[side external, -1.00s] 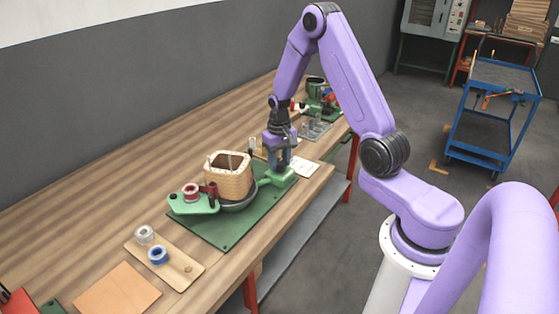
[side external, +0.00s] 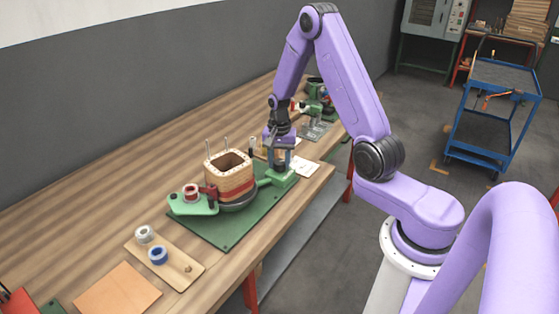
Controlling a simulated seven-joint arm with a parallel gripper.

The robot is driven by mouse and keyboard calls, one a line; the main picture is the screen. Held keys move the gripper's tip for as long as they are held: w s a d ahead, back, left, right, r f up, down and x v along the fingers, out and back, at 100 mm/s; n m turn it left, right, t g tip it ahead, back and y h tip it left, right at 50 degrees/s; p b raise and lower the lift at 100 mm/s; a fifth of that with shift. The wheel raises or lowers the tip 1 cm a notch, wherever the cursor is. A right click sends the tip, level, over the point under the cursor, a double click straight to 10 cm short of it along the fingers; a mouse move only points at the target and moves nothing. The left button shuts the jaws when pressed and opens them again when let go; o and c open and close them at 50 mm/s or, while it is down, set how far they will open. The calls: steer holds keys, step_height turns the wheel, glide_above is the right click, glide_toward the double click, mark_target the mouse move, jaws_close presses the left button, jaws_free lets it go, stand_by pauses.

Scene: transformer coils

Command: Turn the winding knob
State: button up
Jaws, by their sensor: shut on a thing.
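My gripper (side external: 282,164) points down and is shut at the right end of the green winding fixture (side external: 279,180). It is shut on the winding knob, which is mostly hidden between the fingers. To the left, a tan, square, hollow coil form (side external: 229,170) stands upright on a dark round turntable (side external: 240,203). A red band (side external: 237,192) shows around its lower part, and thin pins stand up from its top. A red spool (side external: 191,190) sits on the green bracket at the left of the coil form.
A green base plate (side external: 226,241) lies under the fixture. A wooden board (side external: 180,276) with a white roll (side external: 144,234) and a blue roll (side external: 157,255) lies at front left. Another green device (side external: 318,106) stands behind my gripper.

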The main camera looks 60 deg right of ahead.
mark_target(279, 162)
stand_by(0.4)
steer(key=o, duration=1.1)
steer(key=shift+c, duration=0.2)
steer(key=shift+r, duration=0.15)
step_height(279, 162, up, 17)
steer(key=shift+r, duration=0.1)
